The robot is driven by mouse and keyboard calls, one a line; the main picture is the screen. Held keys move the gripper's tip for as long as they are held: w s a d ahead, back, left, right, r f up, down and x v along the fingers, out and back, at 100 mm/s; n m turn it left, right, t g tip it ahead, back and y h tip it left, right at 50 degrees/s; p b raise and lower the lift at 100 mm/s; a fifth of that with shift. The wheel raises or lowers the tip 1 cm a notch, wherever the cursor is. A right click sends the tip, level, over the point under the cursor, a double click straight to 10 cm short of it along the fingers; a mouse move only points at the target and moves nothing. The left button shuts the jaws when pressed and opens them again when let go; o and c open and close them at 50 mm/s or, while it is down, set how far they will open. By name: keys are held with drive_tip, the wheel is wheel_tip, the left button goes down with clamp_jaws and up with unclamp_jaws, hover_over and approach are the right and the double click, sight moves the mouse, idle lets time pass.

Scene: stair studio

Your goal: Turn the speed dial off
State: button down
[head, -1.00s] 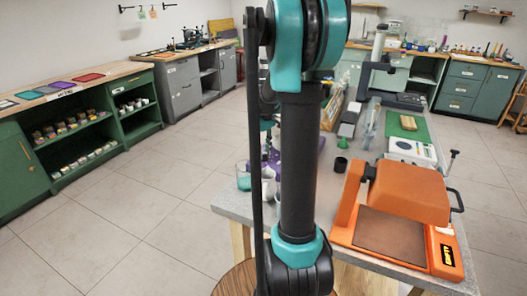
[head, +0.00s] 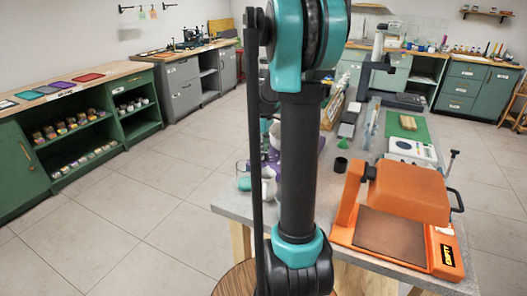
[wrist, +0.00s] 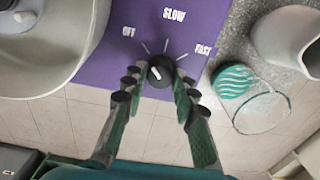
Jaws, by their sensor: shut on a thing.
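The speed dial (wrist: 162,75) is a small black knob with a white mark, on a purple panel (wrist: 110,45) in the wrist view. The panel reads OFF at left, SLOW in the middle and FAST at right, each with a white tick. The dial's white mark slants to the upper left, roughly towards the OFF side; its exact setting is hard to tell. My gripper (wrist: 160,80) is shut on the dial, one finger on each side. In the head view my arm hides the gripper and dial; a bit of purple (head: 275,150) shows beside the arm.
In the wrist view, a grey-white bowl (wrist: 35,50) stands left of the panel. A glass with teal contents (wrist: 262,108) and a white vessel (wrist: 285,38) stand close at right. In the head view, an orange press (head: 405,195) occupies the near right of the grey table (head: 225,203).

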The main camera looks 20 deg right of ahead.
drive_tip(key=c, duration=1.2)
unclamp_jaws()
wheel_tip(320, 180, up, 12)
